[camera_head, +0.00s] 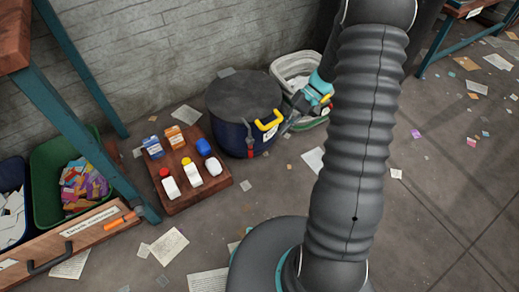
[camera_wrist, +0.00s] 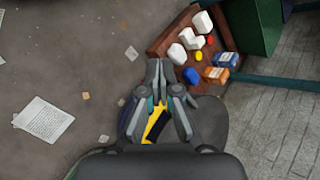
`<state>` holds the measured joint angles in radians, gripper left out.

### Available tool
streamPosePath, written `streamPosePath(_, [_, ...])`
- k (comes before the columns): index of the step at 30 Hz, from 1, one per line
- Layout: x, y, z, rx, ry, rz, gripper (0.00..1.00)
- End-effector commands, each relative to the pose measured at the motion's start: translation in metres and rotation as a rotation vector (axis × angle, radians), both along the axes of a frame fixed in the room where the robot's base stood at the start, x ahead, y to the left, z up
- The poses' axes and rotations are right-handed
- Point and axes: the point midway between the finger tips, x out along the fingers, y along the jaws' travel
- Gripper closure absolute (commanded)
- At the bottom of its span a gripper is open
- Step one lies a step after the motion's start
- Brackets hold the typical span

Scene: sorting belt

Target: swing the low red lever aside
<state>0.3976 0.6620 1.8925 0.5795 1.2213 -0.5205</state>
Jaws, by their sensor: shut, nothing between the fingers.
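A dark blue drum with a grey lid (camera_head: 242,95) stands on the floor against the wall. A yellow handle (camera_head: 268,124) sticks out from its right front side. A small red lever (camera_head: 249,147) shows low on the drum's front, below the handle. My gripper (camera_head: 284,130) is shut and empty, just right of the yellow handle; I cannot tell whether it touches. In the wrist view my gripper's fingers (camera_wrist: 157,76) are together, with part of the yellow handle (camera_wrist: 156,124) seen between the finger links. The red lever is not visible in the wrist view.
A wooden tray (camera_head: 213,188) with several small bottles and boxes lies left of the drum. A white bin (camera_head: 300,65) stands behind my gripper. A green bin (camera_head: 47,160) and bench are at left. Papers litter the otherwise open floor in front.

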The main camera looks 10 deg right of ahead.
Motion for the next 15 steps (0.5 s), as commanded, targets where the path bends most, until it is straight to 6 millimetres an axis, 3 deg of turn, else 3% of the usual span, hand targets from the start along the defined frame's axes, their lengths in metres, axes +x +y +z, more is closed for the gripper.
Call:
streamPosePath(1, [0.008,-0.002,-0.018,0.054,0.001,-0.008,1.0])
streamPosePath(15, [0.07,-0.018,-0.152,0.53,-0.21,-0.134,1.0])
